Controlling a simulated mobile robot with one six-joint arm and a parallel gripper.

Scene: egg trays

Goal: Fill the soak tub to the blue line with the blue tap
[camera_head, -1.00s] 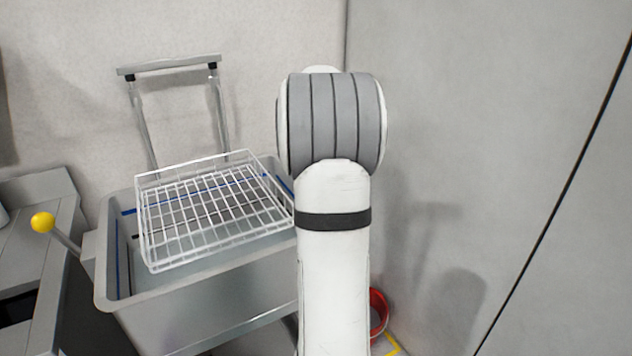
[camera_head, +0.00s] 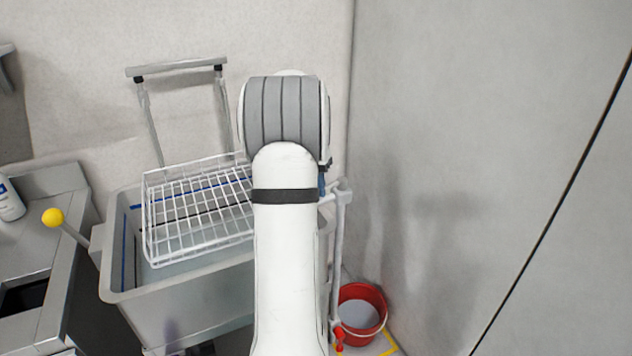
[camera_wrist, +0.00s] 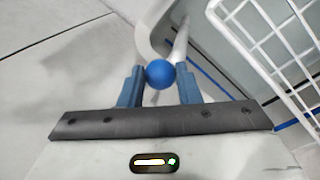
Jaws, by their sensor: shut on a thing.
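The grey soak tub (camera_head: 180,308) stands left of my arm, with a blue line (camera_head: 199,190) on its inner wall. The tub wall and blue line (camera_wrist: 212,80) also show at the right of the wrist view. The blue tap's round knob (camera_wrist: 160,74) sits between my gripper's two blue fingers (camera_wrist: 160,86), which are shut on it. A pale curved pipe (camera_wrist: 150,35) rises just behind the knob. In the head view my arm hides the knob and most of my gripper. I cannot tell the water level in the tub.
A white wire rack (camera_head: 200,210) sits at the tub's top, with a metal handle frame (camera_head: 176,68) behind. A yellow-knobbed lever (camera_head: 53,217) is at left, near a steel counter (camera_head: 35,250) and bottle (camera_head: 10,200). A red bucket (camera_head: 372,328) stands at right by the wall.

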